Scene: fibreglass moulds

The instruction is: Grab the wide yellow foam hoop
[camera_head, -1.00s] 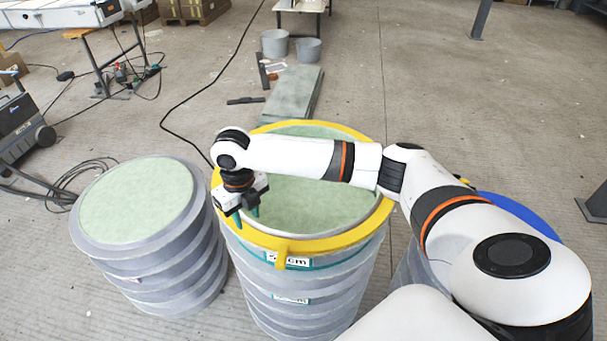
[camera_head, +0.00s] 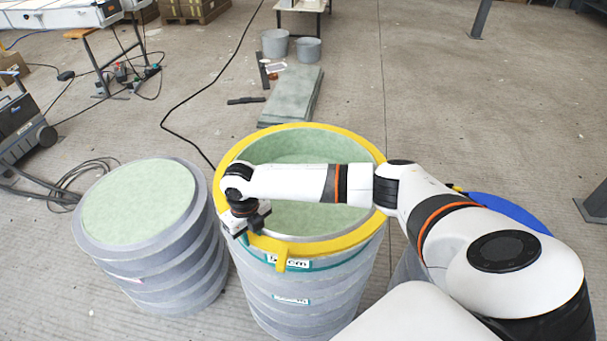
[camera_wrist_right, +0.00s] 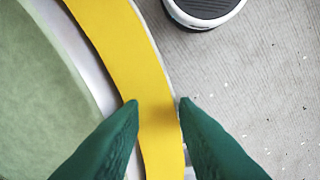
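The wide yellow foam hoop (camera_head: 340,242) lies around the top rim of the middle mould, with a small tab hanging at its front. My right gripper (camera_head: 247,230) is over the hoop's front-left part, pointing down; its fingertips are hidden in the head view. In the right wrist view, its two green fingers (camera_wrist_right: 159,101) stand apart, one at each edge of the yellow band (camera_wrist_right: 135,60). The gripper is open around the band; I cannot tell whether the fingers touch it. My left gripper is not in view.
The middle grey mould (camera_head: 310,313) has a pale green inside and a label below the hoop. Another grey mould (camera_head: 175,287) stands close at left. A blue hoop (camera_head: 503,208) shows at right, partly behind my right arm. Grey slabs (camera_head: 293,95) and buckets (camera_head: 275,43) stand behind.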

